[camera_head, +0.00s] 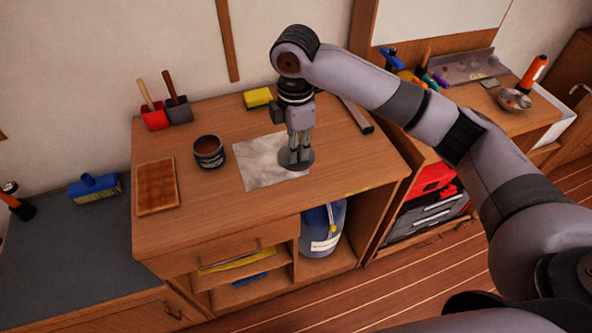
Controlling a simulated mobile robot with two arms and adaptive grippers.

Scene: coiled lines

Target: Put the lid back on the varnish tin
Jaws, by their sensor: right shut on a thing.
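The varnish tin (209,152) stands upright and open on the wooden bench, with brown varnish showing inside its dark rim. My right gripper (298,150) points down over the right part of a pale sheet (262,165), to the right of the tin. It is shut on a round grey lid (297,160), which lies about level under the fingertips. I cannot tell whether the lid touches the sheet or is just above it. My left gripper is not in view.
A brown board (157,187) lies left of the tin. Red (153,116) and grey (179,110) holders with wooden handles stand behind it. A yellow sponge (258,97) and a dark metal bar (358,116) lie at the back. The bench front is clear.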

